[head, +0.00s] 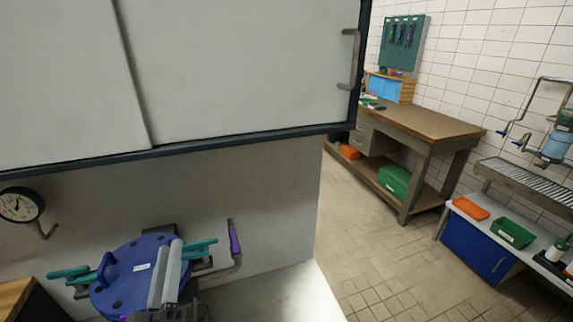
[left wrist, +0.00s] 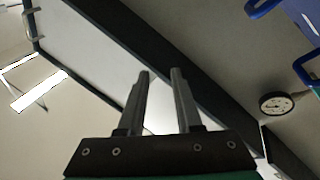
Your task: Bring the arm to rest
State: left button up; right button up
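My left gripper (head: 168,246) shows at the lower left of the head view, its two grey fingers pointing up in front of a round blue cover (head: 128,272). In the left wrist view the gripper (left wrist: 161,73) has a clear gap between its fingers and nothing in it. I cannot tell from the head view how far its fingers are from the blue cover. My right gripper is in neither view.
A wall cabinet (head: 235,65) hangs above the blue cover. A gauge (head: 20,205) is at the left, and a purple-handled lever (head: 234,238) is beside the cover. A workbench (head: 425,122) stands further back. The tiled floor (head: 370,240) at right is mostly clear.

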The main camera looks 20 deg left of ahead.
pick_arm(q)
jog(key=s+d+r+m+t+h, duration=0.2)
jog(key=d+r+m+t+h, duration=0.15)
jog(key=r, duration=0.65)
jog(key=s+d+r+m+t+h, duration=0.25)
jog(key=r+m+h, duration=0.2)
jog(key=r, duration=0.55)
jog(key=s+d+r+m+t+h, duration=0.25)
jog(key=d+r+m, duration=0.2)
jog(key=r, duration=0.55)
notch_tip(320, 180, up, 38)
jog(key=m+g+p, duration=0.1)
jog(key=p, duration=3.7)
jog(key=shift+w+f+p, duration=0.25)
jog(key=shift+w+p, duration=0.15)
